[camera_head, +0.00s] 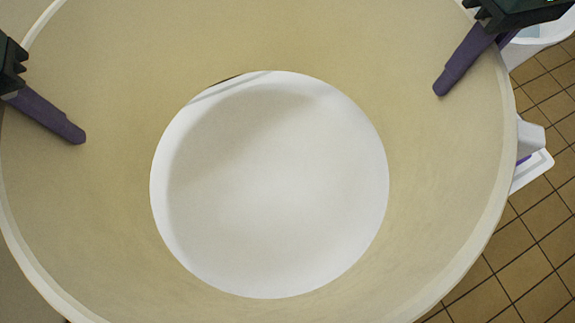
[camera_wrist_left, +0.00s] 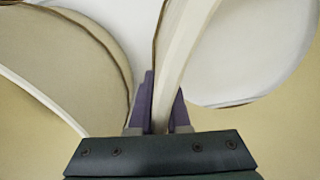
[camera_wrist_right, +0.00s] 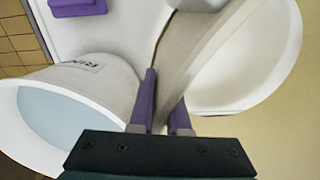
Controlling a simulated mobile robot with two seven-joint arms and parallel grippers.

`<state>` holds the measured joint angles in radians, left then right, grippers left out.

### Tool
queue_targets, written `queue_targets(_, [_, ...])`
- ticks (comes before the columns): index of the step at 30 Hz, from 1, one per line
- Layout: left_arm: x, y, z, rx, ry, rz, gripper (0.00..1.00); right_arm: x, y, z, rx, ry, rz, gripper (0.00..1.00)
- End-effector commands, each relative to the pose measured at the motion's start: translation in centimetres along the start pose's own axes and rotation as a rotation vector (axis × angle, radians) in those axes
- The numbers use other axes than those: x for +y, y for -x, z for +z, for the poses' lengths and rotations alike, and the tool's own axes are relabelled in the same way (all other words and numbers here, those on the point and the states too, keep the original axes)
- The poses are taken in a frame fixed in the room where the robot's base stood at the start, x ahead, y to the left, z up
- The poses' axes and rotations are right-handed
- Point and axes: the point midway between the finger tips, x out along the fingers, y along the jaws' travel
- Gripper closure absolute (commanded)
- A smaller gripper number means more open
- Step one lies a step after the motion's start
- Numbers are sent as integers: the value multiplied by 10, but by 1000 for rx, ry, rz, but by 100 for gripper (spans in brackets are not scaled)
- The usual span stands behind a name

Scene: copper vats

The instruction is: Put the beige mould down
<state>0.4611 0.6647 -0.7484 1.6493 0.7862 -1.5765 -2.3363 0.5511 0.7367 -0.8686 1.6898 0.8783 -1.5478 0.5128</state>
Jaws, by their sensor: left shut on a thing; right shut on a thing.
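The beige mould (camera_head: 440,210) is a large open ring with a pale rim, filling most of the head view. Through its round bottom opening a white surface (camera_head: 275,190) shows. My left gripper (camera_head: 72,134) is shut on the mould's wall at the left; in the left wrist view the wall (camera_wrist_left: 182,45) runs between its purple fingers (camera_wrist_left: 163,100). My right gripper (camera_head: 441,88) is shut on the wall at the upper right; the right wrist view shows the wall (camera_wrist_right: 195,60) between its fingers (camera_wrist_right: 163,105). In the head view the outer fingers are hidden. Whether the mould touches anything below is unclear.
A white container with pale blue contents (camera_wrist_right: 60,110) and partly readable lettering stands close to my right gripper. A purple item (camera_wrist_right: 77,6) lies beyond it. A beige rounded shape (camera_wrist_left: 55,70) is left of my left gripper. Brown tiled floor (camera_head: 540,235) shows at right.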

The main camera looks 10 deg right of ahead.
Motion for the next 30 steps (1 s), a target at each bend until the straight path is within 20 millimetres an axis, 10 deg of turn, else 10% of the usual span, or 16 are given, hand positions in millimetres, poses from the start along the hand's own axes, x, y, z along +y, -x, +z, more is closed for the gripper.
queue_targets(30, [0,-30,1,-3,0,-1,100,0,-30,-1,3,0,-1,100])
